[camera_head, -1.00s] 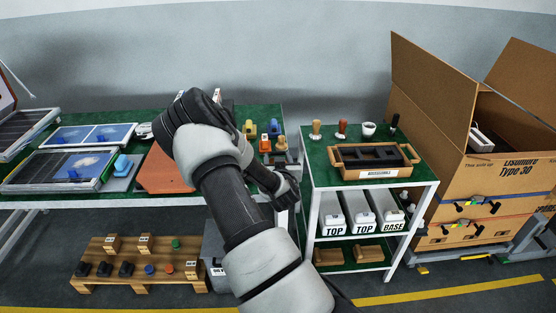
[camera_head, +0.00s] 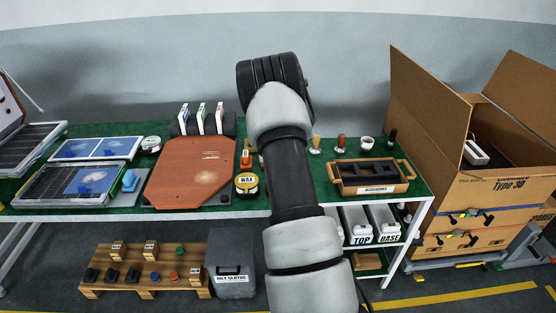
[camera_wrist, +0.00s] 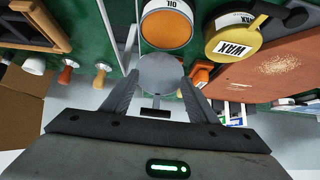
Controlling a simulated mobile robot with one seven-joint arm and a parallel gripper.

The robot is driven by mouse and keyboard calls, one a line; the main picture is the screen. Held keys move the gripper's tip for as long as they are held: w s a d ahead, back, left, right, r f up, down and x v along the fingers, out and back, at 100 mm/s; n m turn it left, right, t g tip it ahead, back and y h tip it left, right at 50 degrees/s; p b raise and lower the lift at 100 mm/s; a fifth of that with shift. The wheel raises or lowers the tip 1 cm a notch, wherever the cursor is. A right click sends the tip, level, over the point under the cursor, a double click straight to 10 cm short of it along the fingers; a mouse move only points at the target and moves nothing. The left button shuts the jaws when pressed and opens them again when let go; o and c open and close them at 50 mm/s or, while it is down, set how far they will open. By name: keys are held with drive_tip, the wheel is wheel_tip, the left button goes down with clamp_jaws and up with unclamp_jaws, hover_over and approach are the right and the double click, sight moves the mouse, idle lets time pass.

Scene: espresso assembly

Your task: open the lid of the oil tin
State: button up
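The oil tin (camera_wrist: 167,29) shows at the top of the wrist view, a white rim marked OIL around an orange face. A grey disc (camera_wrist: 162,73), apparently its lid standing open, adjoins the tin's near edge. A small dark bar (camera_wrist: 155,113) shows below the disc. My gripper (camera_wrist: 160,72) has its two fingers apart, one on either side of the disc. I cannot tell whether either finger touches it. In the head view my arm hides the gripper and the oil tin.
The yellow wax tin (camera_head: 246,184) stands close by and also shows in the wrist view (camera_wrist: 236,36). A reddish board (camera_head: 190,172) lies left of it. The accessories tray (camera_head: 371,177) and tampers (camera_head: 341,142) are to the right. A large cardboard box (camera_head: 440,150) stands farther right.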

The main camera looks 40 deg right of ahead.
drive_tip(key=shift+o, duration=1.3)
drive_tip(key=v, duration=1.7)
drive_tip(key=shift+a+r+b, duration=0.2)
drive_tip(key=shift+b, duration=0.25)
